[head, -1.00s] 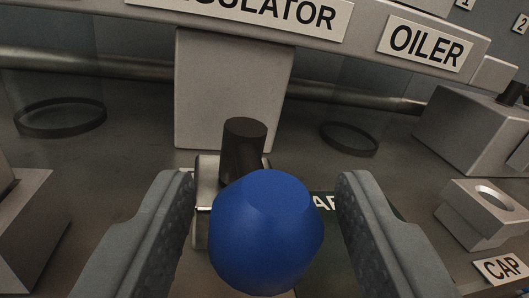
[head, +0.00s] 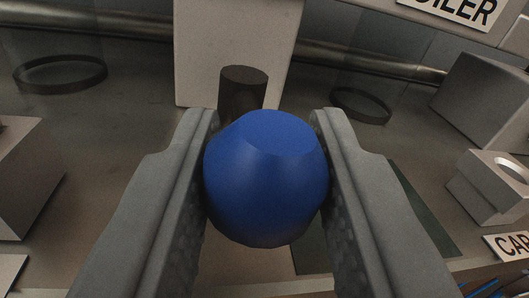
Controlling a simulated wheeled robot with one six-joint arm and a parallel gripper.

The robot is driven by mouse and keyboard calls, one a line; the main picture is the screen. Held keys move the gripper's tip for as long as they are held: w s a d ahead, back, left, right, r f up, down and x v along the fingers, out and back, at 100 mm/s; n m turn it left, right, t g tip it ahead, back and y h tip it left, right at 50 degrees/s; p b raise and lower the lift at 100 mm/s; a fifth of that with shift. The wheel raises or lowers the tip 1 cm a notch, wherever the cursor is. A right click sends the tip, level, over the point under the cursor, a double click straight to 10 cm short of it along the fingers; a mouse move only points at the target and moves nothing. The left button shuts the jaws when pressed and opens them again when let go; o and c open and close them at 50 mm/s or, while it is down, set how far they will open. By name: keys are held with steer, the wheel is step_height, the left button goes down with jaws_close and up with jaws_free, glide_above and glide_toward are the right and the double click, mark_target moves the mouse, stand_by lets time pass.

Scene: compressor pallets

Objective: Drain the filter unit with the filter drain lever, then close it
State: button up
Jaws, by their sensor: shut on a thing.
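A blue faceted knob (head: 266,180), which looks like the end of the filter drain lever, sits between the two grey fingers of my gripper (head: 266,165). The fingers are shut on it, one against each side. A dark cylinder (head: 243,90) stands just behind the knob, in front of a pale upright block (head: 238,45). The knob hides most of the lever and its mount. Two clear bowls with dark rings at their bottoms show at the left (head: 60,73) and right (head: 361,105). I cannot tell which one is the filter unit.
A metal pipe (head: 140,38) runs behind. A grey block (head: 18,172) stands at the left. At the right are a large grey block (head: 490,105), a holder with a round hole (head: 497,185) and a label reading "CAP" (head: 508,246). The OILER label (head: 455,10) is partly cut off.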

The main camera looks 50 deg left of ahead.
steer(key=n+g, duration=0.1)
steer(key=w+n+g+y, duration=0.1)
steer(key=shift+d+g, duration=0.1)
steer(key=shift+g, duration=0.3)
steer(key=n+g, duration=0.1)
steer(key=g, duration=0.1)
steer(key=w+n+g, duration=0.1)
steer(key=n+g+y, duration=0.1)
steer(key=g, duration=0.1)
steer(key=shift+w+n+g, duration=0.3)
steer(key=shift+w+a+n+g+h, duration=0.2)
steer(key=shift+w+n+g+h, duration=0.15)
steer(key=shift+n+g, duration=0.85)
steer(key=shift+w+a+n+g+h, duration=0.25)
steer(key=shift+n+g, duration=0.4)
steer(key=shift+g, duration=0.95)
steer(key=shift+w+a+n+g+h, duration=0.1)
steer(key=shift+w+n+g+h, duration=0.3)
steer(key=shift+n+g, duration=0.8)
steer(key=shift+m, duration=0.25)
steer(key=o, duration=0.9)
steer(key=shift+a, duration=0.1)
steer(key=shift+o, duration=0.2)
